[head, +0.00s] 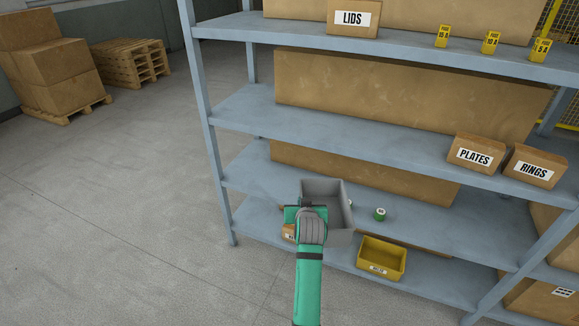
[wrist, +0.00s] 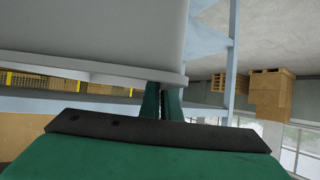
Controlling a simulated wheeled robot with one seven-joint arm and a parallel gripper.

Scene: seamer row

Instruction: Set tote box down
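The tote box (head: 340,237) is grey, open-topped and upright, over the lower shelf (head: 262,205) in the head view. Its inside looks empty where I can see it. My gripper (head: 304,206) is at its near left side and covers part of it. In the wrist view the pale wall and lip of the tote box (wrist: 95,35) fill the upper left. My two green fingers (wrist: 162,102) are close together at that lip, gripping it. I cannot tell whether the underside of the box touches the shelf.
A yellow bin (head: 382,260) stands to the right, with a small green-and-white can (head: 380,214) behind it. A partly hidden cardboard box (head: 288,231) is just left of my gripper. The shelf above carries boxes labelled PLATES (head: 475,155) and RINGS (head: 534,168). Open floor lies left.

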